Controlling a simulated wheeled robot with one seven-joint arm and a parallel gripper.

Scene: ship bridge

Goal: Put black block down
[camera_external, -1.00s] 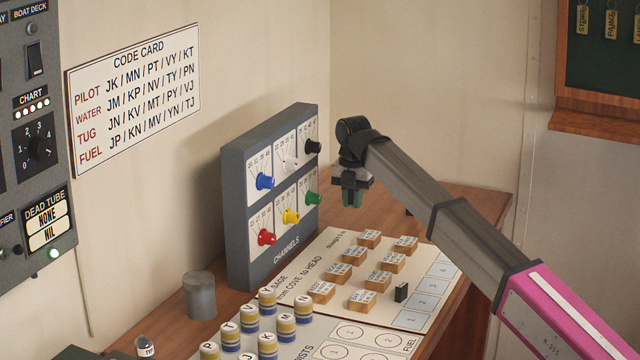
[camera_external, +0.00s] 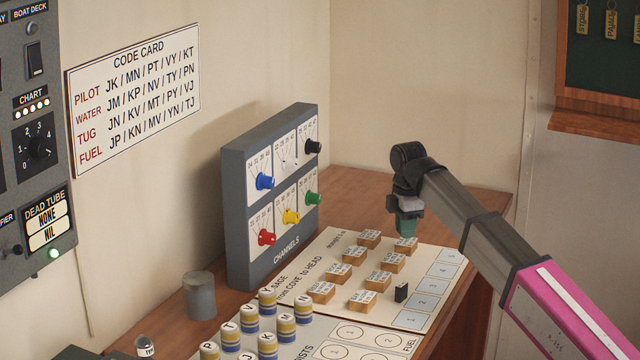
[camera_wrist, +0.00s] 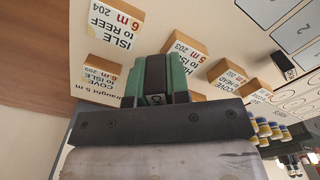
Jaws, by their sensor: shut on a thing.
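My gripper (camera_external: 406,229) hangs above the far right part of the passage board (camera_external: 350,312), fingers pointing down. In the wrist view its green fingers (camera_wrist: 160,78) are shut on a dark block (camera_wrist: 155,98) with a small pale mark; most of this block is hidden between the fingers. Another small black block (camera_external: 401,292) stands on the board, near the numbered squares and right of the wooden blocks. It also shows at the right of the wrist view (camera_wrist: 283,65).
Several labelled wooden blocks (camera_external: 363,300) stand on the board below and left of my gripper. Pale numbered squares (camera_external: 428,286) along the board's right side are bare. The channels panel (camera_external: 272,195) rises at the left. Several striped cylinders (camera_external: 268,344) stand in front.

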